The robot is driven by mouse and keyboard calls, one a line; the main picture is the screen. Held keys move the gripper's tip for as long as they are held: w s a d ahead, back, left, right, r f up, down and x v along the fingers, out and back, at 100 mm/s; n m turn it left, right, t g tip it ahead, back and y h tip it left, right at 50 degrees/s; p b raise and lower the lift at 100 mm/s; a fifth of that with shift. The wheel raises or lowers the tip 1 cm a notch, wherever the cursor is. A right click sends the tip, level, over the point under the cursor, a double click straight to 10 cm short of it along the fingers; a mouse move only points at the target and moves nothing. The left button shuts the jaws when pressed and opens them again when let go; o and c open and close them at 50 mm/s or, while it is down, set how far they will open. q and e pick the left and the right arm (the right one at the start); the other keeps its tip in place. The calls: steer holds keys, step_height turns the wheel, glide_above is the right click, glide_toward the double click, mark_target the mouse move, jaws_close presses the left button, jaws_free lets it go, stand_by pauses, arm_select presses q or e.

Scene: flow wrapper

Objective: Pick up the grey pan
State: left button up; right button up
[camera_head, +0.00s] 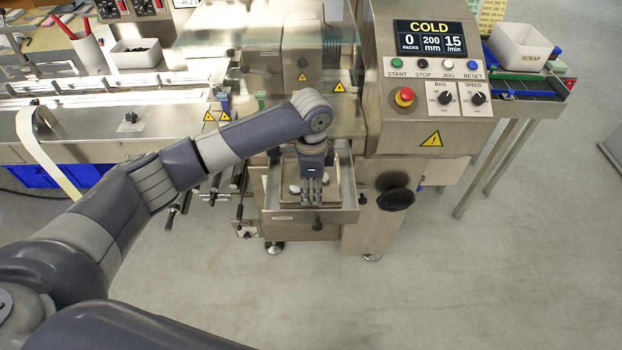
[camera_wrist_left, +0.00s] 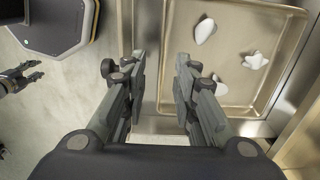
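The grey pan (camera_wrist_left: 232,103) is a shallow metal tray with several white scraps in it. It sits inside the pulled-out drawer (camera_head: 310,218) low on the machine's front; the head view shows only part of it behind my gripper. My left gripper (camera_head: 312,201) points down at the pan. In the wrist view its fingers (camera_wrist_left: 160,65) are open and apart, with the pan's left rim and the drawer wall seen between them. I cannot tell whether they touch the rim. My right gripper (camera_wrist_left: 25,76) shows small at the left of the wrist view, its fingers apart.
The wrapper's control panel (camera_head: 430,80) reads COLD. A black handwheel (camera_head: 396,198) sticks out right of the drawer, and small knobs and levers (camera_head: 210,190) sit left of it. A scrap bin (camera_head: 520,47) stands on the conveyor at right. The floor in front is clear.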

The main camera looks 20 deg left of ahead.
mark_target(311, 198)
arm_select(q)
step_height(311, 198, down, 3)
steer(key=shift+f, duration=0.35)
jaws_close()
arm_select(e)
steer(key=shift+w+r, duration=0.4)
steer(key=shift+w, duration=0.3)
